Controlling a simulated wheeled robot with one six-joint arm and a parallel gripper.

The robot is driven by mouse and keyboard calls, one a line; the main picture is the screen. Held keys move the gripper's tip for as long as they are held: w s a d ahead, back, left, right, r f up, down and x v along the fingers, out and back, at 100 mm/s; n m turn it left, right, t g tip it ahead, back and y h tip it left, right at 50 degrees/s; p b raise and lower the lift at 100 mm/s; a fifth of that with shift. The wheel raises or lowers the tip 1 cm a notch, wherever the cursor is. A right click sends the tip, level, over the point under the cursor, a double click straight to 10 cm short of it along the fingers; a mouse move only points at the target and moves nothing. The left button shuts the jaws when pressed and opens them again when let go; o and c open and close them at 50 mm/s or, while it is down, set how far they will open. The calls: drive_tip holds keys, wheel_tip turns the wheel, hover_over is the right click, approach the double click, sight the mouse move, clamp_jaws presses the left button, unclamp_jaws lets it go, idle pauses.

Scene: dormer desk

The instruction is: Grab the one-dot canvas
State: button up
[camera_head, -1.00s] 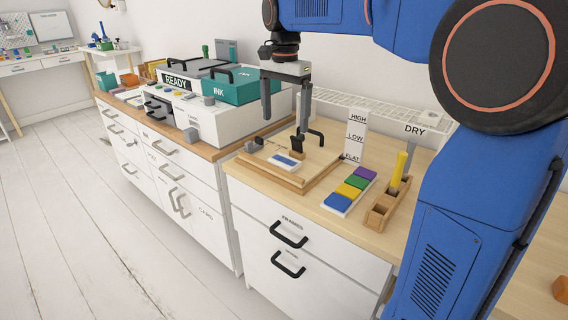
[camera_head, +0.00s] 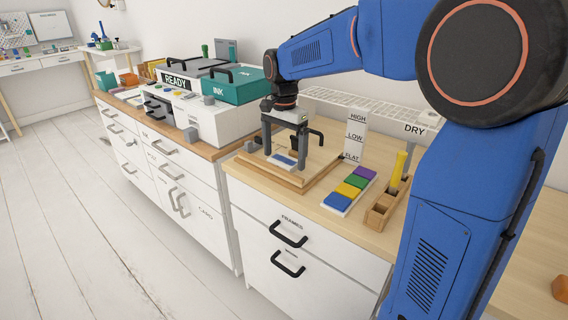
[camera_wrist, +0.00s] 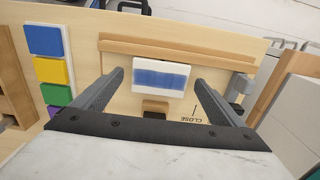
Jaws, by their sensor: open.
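A small white canvas with a blue band (camera_head: 283,161) lies on the wooden press board (camera_head: 301,185). It also shows in the wrist view (camera_wrist: 160,78), centred between my fingers. I cannot make out a one-dot mark on it. My gripper (camera_head: 285,163) is open, pointing down, with one finger on each side of the canvas. In the wrist view my gripper (camera_wrist: 159,77) has a gap between each finger and the canvas. I cannot tell the exact height of the fingertips above the board.
A strip of blue, yellow, green and purple blocks (camera_head: 349,190) lies right of the board. A wooden holder (camera_head: 382,208) with a yellow upright piece stands further right. A black handle (camera_head: 316,134) and a HIGH/LOW/FLAT sign (camera_head: 355,134) stand behind. A drying rack (camera_head: 375,112) is at the back.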

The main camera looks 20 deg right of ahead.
drive_tip(key=shift+f, duration=0.4)
drive_tip(key=c, duration=1.2)
drive_tip(key=shift+o, duration=0.2)
drive_tip(key=shift+r, duration=0.1)
